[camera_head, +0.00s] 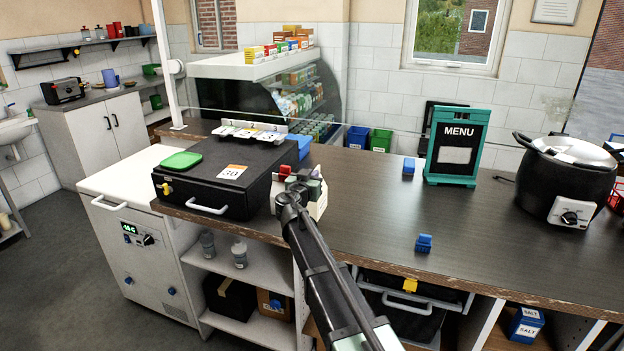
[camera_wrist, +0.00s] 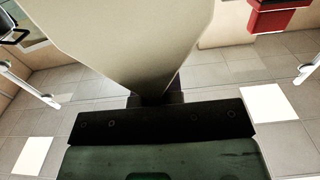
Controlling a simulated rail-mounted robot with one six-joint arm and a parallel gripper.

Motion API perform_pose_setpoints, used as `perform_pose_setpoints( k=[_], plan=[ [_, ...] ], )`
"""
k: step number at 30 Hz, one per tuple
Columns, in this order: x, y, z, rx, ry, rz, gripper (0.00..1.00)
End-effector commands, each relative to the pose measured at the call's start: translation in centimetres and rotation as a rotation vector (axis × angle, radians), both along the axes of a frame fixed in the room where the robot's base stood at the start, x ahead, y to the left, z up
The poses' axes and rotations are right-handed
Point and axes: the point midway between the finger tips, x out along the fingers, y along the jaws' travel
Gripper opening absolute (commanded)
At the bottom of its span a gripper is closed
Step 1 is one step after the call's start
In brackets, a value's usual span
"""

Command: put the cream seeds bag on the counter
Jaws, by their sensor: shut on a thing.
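The cream seeds bag (camera_wrist: 120,35) fills the upper middle of the wrist view as a large plain cream shape. It narrows toward the dark fingers of my gripper (camera_wrist: 155,98), which are shut on it. In the head view my gripper (camera_head: 300,182) is over the counter (camera_head: 370,225), just right of the black case. A small whitish item (camera_head: 318,208) shows beside the gripper, partly hidden by my arm; I cannot tell whether it is the bag or a holder. Contact with the counter cannot be made out.
The counter's middle is mostly clear. A glass screen spans behind.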

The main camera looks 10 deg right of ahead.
Motion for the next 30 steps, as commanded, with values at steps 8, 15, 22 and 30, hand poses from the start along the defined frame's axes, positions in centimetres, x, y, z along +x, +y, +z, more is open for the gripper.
perform_pose_setpoints(
  k=[8,15,22,30],
  plan=[
    [0.0,0.0,11.6,0.000,0.000,0.000,0.00],
    [0.0,0.0,14.6,-0.001,0.001,0.000,0.00],
    [0.0,0.0,12.1,0.000,0.000,0.000,0.00],
    [0.0,0.0,11.1,-0.001,0.000,0.000,0.00]
  ],
)
